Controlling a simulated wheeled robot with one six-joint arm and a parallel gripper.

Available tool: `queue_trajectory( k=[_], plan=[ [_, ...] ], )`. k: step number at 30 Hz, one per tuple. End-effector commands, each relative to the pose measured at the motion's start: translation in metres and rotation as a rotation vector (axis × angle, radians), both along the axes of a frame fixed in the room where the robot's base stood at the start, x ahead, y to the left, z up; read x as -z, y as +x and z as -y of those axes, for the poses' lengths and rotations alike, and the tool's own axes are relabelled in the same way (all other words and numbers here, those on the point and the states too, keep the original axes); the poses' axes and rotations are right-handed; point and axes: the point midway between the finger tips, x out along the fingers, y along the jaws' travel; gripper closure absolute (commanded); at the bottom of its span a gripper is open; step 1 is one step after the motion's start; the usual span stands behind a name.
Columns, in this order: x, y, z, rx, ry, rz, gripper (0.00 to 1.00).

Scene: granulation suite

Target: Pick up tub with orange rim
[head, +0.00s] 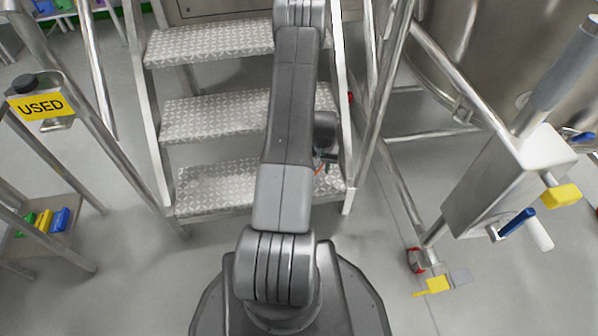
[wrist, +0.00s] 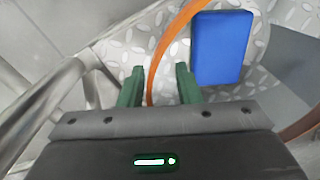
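In the wrist view, the orange rim of the tub (wrist: 158,58) curves from the top edge down between my gripper's two green fingers. A second orange stretch shows at the lower right edge. My gripper (wrist: 158,82) is open, with a finger on each side of the rim and a visible gap between rim and right finger. Whether the left finger touches the rim I cannot tell. The tub's walls are not clear to make out. In the head view, my arm hides nearly all of the tub; a small orange bit shows beside my wrist.
A blue block (wrist: 221,47) lies just right of the rim, over diamond-plate metal. Metal steps (head: 215,118) with side rails stand ahead. A steel post with a white-topped box (head: 510,185) is at right. A shelf frame with a USED sign (head: 40,105) is at left.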

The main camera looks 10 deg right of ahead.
Motion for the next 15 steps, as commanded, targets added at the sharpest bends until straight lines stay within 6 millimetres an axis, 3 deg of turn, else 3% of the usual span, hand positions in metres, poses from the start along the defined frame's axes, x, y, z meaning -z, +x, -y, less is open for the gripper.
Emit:
queue_trajectory(
  k=[1,5,15],
  plan=[
    [-0.0002,-0.0001,0.0000,0.000,0.000,0.000,0.77],
    [-0.0002,-0.0002,-0.0001,0.000,0.000,0.000,1.00],
    [0.0002,-0.0006,0.0001,0.000,0.000,-0.001,1.00]
  ],
)
